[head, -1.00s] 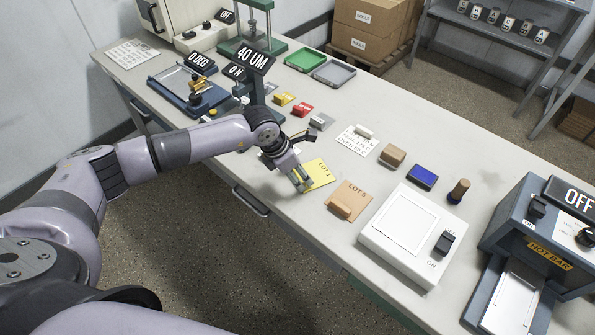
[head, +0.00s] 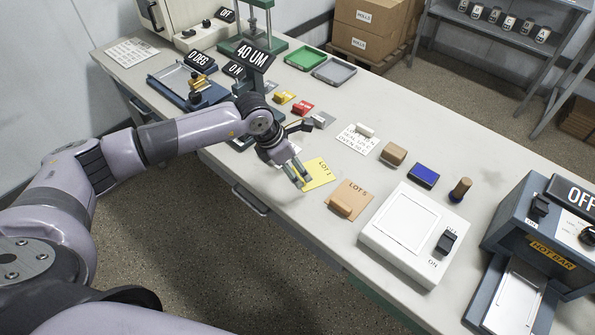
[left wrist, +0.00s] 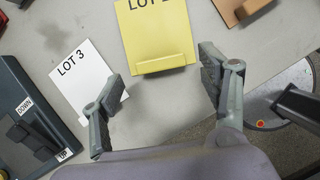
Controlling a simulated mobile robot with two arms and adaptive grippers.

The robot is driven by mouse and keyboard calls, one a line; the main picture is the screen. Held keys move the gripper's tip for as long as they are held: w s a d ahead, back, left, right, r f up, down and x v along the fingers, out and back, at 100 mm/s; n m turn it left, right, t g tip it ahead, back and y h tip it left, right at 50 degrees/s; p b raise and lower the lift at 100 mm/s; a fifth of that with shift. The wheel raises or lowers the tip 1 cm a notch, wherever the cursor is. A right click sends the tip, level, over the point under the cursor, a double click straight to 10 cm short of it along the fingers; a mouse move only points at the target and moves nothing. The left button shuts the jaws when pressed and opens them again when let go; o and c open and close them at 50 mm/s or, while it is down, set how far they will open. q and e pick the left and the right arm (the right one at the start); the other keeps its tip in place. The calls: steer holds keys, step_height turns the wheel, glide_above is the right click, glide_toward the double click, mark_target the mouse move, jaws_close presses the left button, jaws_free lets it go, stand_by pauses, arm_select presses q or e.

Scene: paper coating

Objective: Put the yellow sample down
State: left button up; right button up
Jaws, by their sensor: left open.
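The yellow sample (head: 318,174) is a flat card marked LOT 1, lying on the table near its front edge. In the left wrist view the yellow sample (left wrist: 156,30) lies ahead of the fingers, with a raised yellow block along its near edge. My left gripper (head: 299,177) is open and empty, just left of the sample. In the left wrist view the left gripper's fingers (left wrist: 160,100) stand wide apart, one on each side of the block, and touch nothing that I can see. My right gripper is not in view.
An orange-tan LOT 5 card (head: 351,199) lies right of the yellow one. A white LOT 3 card (left wrist: 88,85) lies to its left in the wrist view. A white switch box (head: 410,232) and the hot bar machine (head: 535,240) stand further right.

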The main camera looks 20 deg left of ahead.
arm_select(q)
steer(key=b+v, duration=0.2)
steer(key=v, duration=0.7)
